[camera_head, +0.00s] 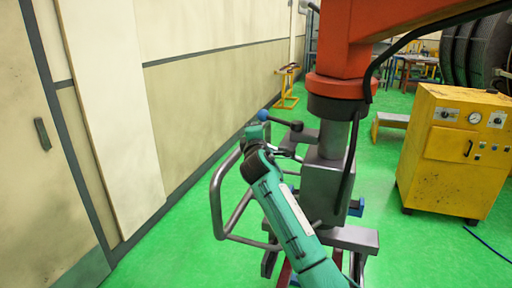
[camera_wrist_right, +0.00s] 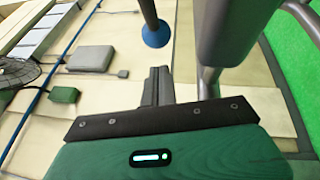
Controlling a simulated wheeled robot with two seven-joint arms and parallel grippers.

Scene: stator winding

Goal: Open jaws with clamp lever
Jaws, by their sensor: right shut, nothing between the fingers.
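The clamp lever is a dark rod (camera_head: 280,121) with a blue ball knob (camera_head: 263,115), beside the grey machine column in the head view. In the right wrist view the blue knob (camera_wrist_right: 156,34) hangs at the end of a grey rod, beyond my fingertips and apart from them. My right gripper (camera_wrist_right: 158,72) is shut and empty. In the head view my right arm reaches up from the bottom, its hand just below the lever; its fingers are hard to make out there. The jaws cannot be clearly told from the grey machine body (camera_head: 324,190). My left gripper is not in view.
A bent grey tube handle (camera_head: 216,205) stands left of my right arm. A thick grey cylinder (camera_wrist_right: 232,30) is close on the right in the wrist view. An orange machine arm (camera_head: 345,45) hangs above.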

